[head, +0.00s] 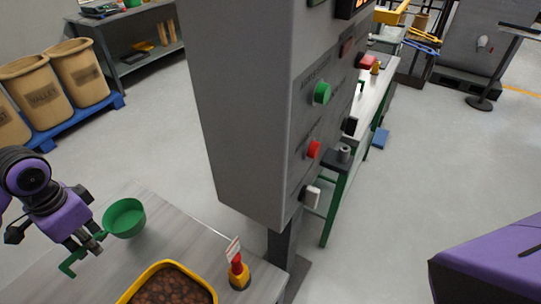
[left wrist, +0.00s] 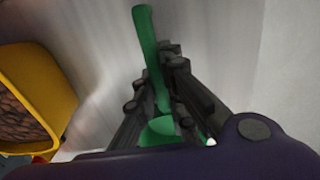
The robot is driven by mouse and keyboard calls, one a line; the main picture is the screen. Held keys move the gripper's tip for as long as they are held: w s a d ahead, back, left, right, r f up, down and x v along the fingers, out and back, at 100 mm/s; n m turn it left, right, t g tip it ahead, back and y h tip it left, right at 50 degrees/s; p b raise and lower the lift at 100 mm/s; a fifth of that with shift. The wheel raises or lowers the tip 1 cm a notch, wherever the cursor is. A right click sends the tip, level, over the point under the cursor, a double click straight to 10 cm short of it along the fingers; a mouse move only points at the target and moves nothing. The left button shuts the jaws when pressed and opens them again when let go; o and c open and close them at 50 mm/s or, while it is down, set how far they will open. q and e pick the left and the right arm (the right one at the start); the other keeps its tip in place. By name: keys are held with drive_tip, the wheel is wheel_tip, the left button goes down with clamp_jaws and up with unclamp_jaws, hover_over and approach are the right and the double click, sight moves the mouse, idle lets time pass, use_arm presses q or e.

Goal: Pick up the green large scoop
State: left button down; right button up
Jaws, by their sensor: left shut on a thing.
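The green large scoop (head: 124,218) has a round bowl and a bent handle, and it shows in the head view at the lower left. My left gripper (head: 85,246) is shut on its handle, with the handle's hooked end sticking out below the fingers. In the left wrist view the green scoop (left wrist: 149,50) runs up between the dark fingers of my left gripper (left wrist: 165,95). I cannot tell whether the scoop touches the table. My right gripper is not in view; only a purple part of mine shows at the lower right.
A yellow tray (head: 208,285) of brown pieces and a red-and-yellow item (head: 238,272) with a small sign stand on the grey table (head: 150,262). A tall grey control cabinet (head: 245,120) with buttons rises just behind the table. Beige barrels (head: 80,72) stand on a blue pallet at the back left.

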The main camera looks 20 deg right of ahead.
use_arm(q)
drive_tip(key=s+d+r+p, duration=0.1)
drive_tip(key=s+d+r, duration=0.7)
drive_tip(key=s+r, duration=0.1)
drive_tip(key=shift+s+d, duration=0.3)
drive_tip(key=shift+s, duration=0.15)
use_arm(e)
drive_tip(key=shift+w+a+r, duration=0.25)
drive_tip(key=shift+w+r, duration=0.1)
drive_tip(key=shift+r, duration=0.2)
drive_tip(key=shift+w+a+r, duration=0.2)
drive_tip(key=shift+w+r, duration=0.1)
use_arm(q)
drive_tip(key=shift+w, duration=0.1)
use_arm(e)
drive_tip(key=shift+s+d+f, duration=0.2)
